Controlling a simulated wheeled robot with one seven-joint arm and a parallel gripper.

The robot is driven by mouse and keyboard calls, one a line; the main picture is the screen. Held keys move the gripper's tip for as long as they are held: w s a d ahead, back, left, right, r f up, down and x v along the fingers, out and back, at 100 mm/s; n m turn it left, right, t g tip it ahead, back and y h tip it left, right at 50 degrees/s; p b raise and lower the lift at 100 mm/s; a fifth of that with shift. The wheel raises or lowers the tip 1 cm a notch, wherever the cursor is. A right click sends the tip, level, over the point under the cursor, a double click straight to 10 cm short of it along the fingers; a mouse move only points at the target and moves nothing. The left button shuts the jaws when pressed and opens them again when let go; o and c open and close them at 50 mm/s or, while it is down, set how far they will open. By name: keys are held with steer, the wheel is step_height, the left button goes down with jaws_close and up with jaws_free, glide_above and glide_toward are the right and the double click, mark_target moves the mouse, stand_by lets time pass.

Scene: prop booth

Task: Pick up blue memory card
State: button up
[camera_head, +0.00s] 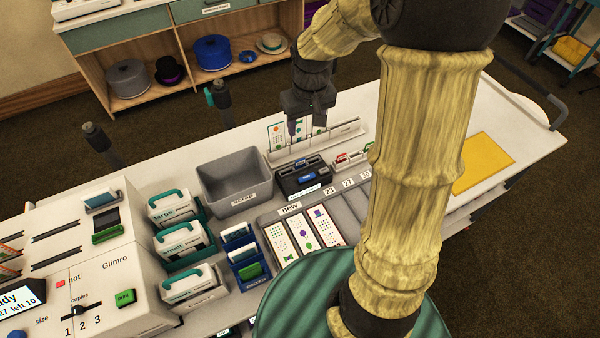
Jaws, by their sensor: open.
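A small blue piece (307,177), which looks like the blue memory card, lies in a dark tray (288,184) on the white worktop. Another bluish piece (300,162) shows toward the back of the same tray; it is too small to tell what it is. My gripper (307,125) is open, points down and appears empty.
A grey bin (236,172) stands left of the dark tray. Red, white and green small pieces (352,157) sit to its right, partly near my arm. Printed strips (300,236) lie in front. A printer-like machine (100,262) fills the left. A yellow sheet (483,162) lies right.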

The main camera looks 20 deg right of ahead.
steer(key=shift+w+d+f, duration=0.1)
steer(key=shift+w+f, duration=0.15)
steer(key=shift+w, duration=0.3)
steer(key=shift+w+d+f, duration=0.1)
steer(key=shift+w+f, duration=0.1)
steer(key=shift+w, duration=0.35)
steer(key=shift+f, duration=0.1)
step_height(320, 180, down, 12)
steer(key=w, duration=0.1)
steer(key=shift+w+a+p, duration=0.15)
steer(key=shift+w+p, duration=0.05)
steer(key=shift+p, duration=0.25)
